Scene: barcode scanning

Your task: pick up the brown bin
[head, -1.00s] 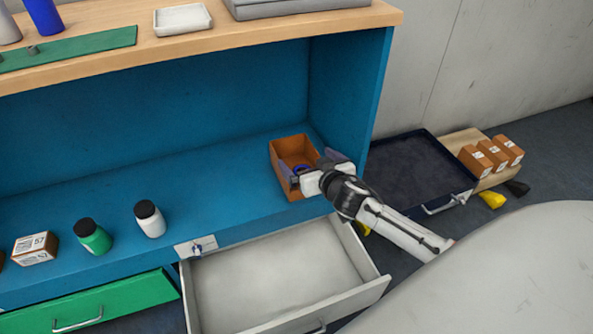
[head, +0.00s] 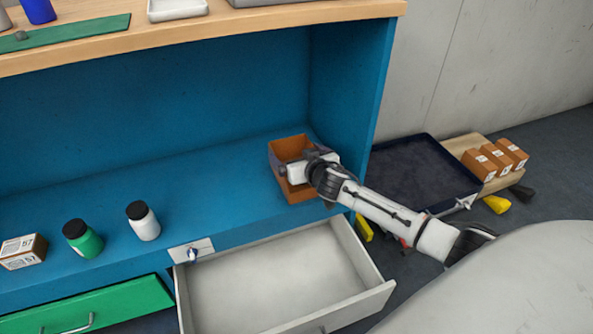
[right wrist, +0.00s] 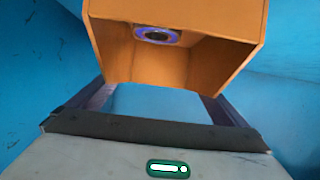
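The brown bin (head: 290,148) is an open box on the blue shelf, near the shelf's right end. In the right wrist view the bin (right wrist: 180,62) faces me with its open side. A blue-ringed round thing (right wrist: 157,35) shows inside it. My right gripper (head: 297,161) is over the bin's near right part and hides some of it. In the right wrist view its dark fingers are spread wide, toward either side of the bin, with a gap between them (right wrist: 158,100). Whether they touch the bin is unclear. My left gripper is not in view.
White (head: 143,222) and green (head: 83,239) bottles and a labelled box (head: 23,251) stand on the shelf's left. An open, empty drawer (head: 275,280) juts out below. The shelf's side wall (head: 352,95) is close right of the bin. A dark tray (head: 420,172) lies beyond.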

